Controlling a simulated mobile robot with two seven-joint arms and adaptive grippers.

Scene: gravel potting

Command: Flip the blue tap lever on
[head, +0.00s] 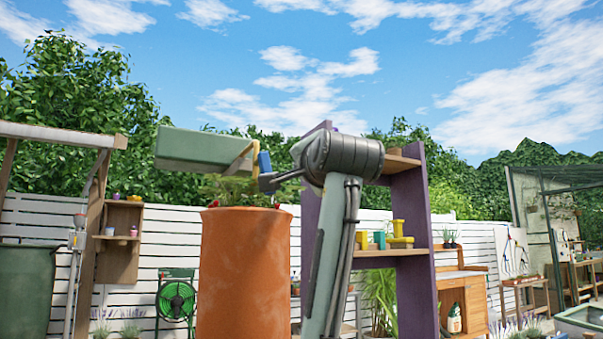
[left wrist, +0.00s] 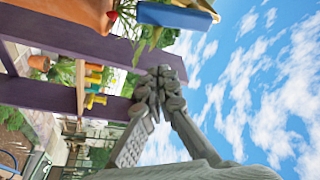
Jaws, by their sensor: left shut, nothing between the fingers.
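The blue tap lever (head: 264,161) shows in the head view beside a yellow part (head: 254,152), above the right side of a tall orange pot. In the left wrist view the blue lever (left wrist: 172,15) is at the top, with yellow (left wrist: 203,6) near its right end. My left gripper (head: 267,183) points left in the head view, with its tips just below the lever. In the left wrist view the left gripper (left wrist: 160,78) is shut and empty, with a gap in the picture between it and the lever. Contact cannot be told. My right gripper is not in view.
The orange pot (head: 243,270) holds green plants. A long green block (head: 203,150) is above its left side. A purple shelf (head: 411,240) with small yellow and teal items stands behind my arm. Open sky is above.

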